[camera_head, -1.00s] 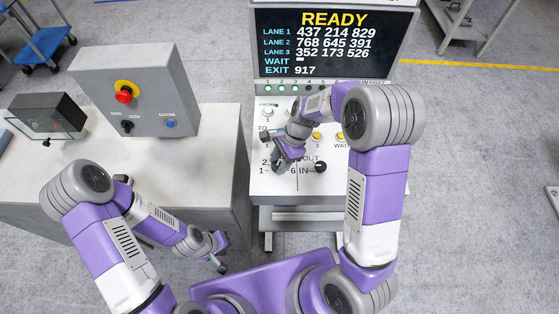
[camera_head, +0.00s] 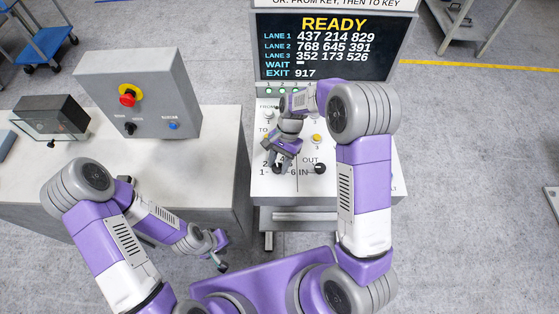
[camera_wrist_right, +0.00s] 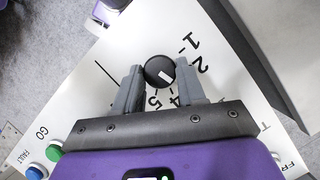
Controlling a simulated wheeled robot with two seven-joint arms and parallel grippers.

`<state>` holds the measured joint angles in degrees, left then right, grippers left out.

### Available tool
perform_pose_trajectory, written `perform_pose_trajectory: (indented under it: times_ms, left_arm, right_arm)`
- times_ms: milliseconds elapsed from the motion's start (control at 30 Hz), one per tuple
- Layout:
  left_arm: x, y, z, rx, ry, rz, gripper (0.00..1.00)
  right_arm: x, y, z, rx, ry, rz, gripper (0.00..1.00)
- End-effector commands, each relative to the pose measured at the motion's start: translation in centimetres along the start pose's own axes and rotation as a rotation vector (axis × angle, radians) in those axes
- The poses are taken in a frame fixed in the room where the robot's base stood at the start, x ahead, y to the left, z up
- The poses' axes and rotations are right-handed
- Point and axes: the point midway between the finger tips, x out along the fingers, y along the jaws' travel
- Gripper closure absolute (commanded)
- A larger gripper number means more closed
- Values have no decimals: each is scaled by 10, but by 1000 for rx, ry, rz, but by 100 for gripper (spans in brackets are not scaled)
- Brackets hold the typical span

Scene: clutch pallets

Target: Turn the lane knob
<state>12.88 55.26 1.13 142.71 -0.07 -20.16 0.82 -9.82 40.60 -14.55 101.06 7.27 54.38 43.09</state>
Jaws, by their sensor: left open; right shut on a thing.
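The lane knob (camera_wrist_right: 158,71) is a round black dial with a white mark, set on a white panel with numbers printed around it. In the right wrist view it sits between the fingers of my right gripper (camera_wrist_right: 153,85), which is shut on it. The white mark points to the lower right in that view. In the head view my right gripper (camera_head: 278,163) covers most of the knob. My left gripper (camera_head: 221,252) is open and empty, low in front of the grey bench, away from the panel.
A black IN/OUT knob (camera_head: 320,168) is close to the right of the lane knob. The screen (camera_head: 335,46) reads READY above lane numbers. A grey box with a red button (camera_head: 127,98) stands on the bench (camera_head: 222,150) at left. Green (camera_wrist_right: 54,152) and blue buttons show in the wrist view.

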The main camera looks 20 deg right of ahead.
Motion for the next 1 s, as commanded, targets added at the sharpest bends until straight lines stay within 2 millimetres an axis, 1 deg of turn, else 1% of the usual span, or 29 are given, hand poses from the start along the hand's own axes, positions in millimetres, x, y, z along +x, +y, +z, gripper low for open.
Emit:
perform_pose_trajectory:
  times_ms: [367, 1000]
  left_arm:
    - [-7, 2, 0, 0, 0, 0, 57]
    - [-6, 2, 0, 0, 0, 0, 57]
  right_arm:
    - [-2, -4, 1, -333, 1, 136, 91]
    - [0, -8, 3, -891, 4, 367, 91]
